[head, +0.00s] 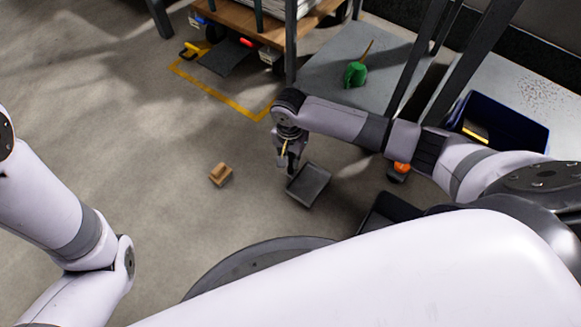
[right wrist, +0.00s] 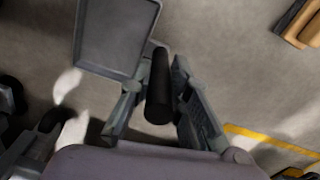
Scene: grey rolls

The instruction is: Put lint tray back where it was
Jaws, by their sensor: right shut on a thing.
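The lint tray (head: 311,186) is a shallow dark grey rectangular tray with a raised rim, near the middle of the head view. In the right wrist view the tray (right wrist: 115,38) is at the upper left, with a thick black handle (right wrist: 158,92) at its near corner. My right gripper (head: 289,168) is shut on the tray's handle; its two fingers (right wrist: 158,70) lie on either side of it. The tray appears to be held above the floor; the exact height is hard to tell. My left arm shows at the left, but its gripper is out of view.
A small wooden block (head: 221,175) lies on the floor left of the tray. A blue bin (head: 505,122) stands at the right, and a green watering can (head: 355,74) at the back. A wooden-decked cart (head: 240,22) stands behind yellow floor tape (head: 222,92). The left floor is clear.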

